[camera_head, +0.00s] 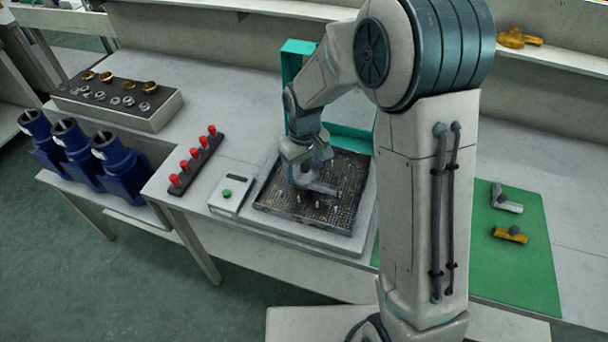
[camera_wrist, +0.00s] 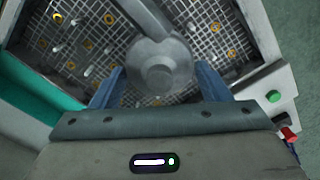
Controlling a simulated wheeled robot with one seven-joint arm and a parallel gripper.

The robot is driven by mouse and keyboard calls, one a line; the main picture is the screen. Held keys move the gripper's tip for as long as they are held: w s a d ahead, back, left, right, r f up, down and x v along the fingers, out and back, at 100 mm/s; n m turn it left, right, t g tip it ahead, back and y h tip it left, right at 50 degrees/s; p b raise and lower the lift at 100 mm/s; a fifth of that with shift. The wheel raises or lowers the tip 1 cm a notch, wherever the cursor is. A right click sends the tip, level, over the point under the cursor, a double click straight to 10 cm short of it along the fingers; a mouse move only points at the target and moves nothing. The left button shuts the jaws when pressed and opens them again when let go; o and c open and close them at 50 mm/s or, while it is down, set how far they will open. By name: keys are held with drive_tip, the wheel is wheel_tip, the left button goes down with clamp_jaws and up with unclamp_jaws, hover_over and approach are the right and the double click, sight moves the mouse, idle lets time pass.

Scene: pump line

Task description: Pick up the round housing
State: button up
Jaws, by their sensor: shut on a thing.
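The round housing is grey, with a domed round body and a straight pipe-like arm. In the wrist view the housing (camera_wrist: 158,62) sits between the two blue fingers of my gripper (camera_wrist: 158,88), which is shut on it. In the head view the housing (camera_head: 322,187) shows below my gripper (camera_head: 303,165), over the dark mesh bed (camera_head: 275,198) of a square station. I cannot tell whether the housing touches the mesh. Part of it is hidden by my gripper.
A green frame (camera_head: 290,62) stands behind the mesh bed. A control box with a green button (camera_head: 229,192) and a row of red knobs (camera_head: 196,158) are at its left. Blue pump bodies (camera_head: 120,168) are at far left. A green mat (camera_head: 515,260) with fittings lies right.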

drive_tip(key=s+d+r+p, duration=0.2)
drive_tip(key=s+d+r, duration=0.6)
drive_tip(key=r, duration=0.4)
drive_tip(key=shift+d+p, duration=0.3)
idle(0.3)
drive_tip(key=shift+w+r, duration=0.1)
